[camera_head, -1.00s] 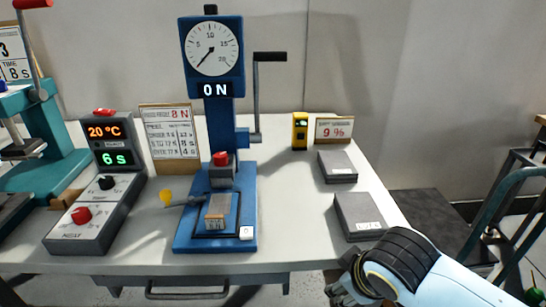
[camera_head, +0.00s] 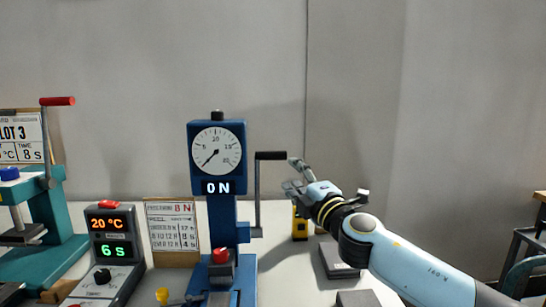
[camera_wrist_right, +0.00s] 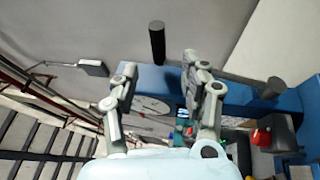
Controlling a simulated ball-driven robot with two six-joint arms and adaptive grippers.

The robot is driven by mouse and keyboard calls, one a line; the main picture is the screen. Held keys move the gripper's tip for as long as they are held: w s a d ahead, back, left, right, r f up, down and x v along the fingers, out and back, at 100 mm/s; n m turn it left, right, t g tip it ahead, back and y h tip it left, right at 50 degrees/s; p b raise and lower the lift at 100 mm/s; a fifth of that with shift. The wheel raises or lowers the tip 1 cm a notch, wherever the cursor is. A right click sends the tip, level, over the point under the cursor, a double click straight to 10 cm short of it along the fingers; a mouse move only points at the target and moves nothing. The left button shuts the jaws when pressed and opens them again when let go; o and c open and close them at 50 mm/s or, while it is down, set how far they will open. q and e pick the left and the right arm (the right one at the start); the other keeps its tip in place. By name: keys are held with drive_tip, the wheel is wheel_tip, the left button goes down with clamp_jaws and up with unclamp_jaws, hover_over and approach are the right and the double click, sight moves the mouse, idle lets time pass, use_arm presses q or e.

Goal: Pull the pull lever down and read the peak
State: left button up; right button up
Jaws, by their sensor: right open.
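The pull lever is a grey arm (camera_head: 257,200) with a black handle (camera_head: 270,155), upright on the right side of the blue tester (camera_head: 216,130). The tester's dial (camera_head: 217,149) has its needle at the lower left, and its display (camera_head: 217,187) reads 0 N. My right gripper (camera_head: 289,174) is open, just right of the handle. In the right wrist view the black handle (camera_wrist_right: 157,42) shows end-on beyond and between the open fingertips (camera_wrist_right: 160,65); no contact is visible. My left gripper is not in view.
A teal press (camera_head: 45,225) with a red-handled lever stands at the left. A control box (camera_head: 108,240) shows 20 °C and 6 s beside a printed card (camera_head: 172,227). A yellow device (camera_head: 300,226) and grey blocks (camera_head: 335,262) sit right of the tester, below my right arm.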

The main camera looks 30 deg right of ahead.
sight(275, 158)
drive_tip(key=shift+n, duration=0.4)
drive_tip(key=x, duration=1.1)
drive_tip(key=shift+a+r, duration=0.2)
drive_tip(key=shift+a, duration=0.1)
clamp_jaws()
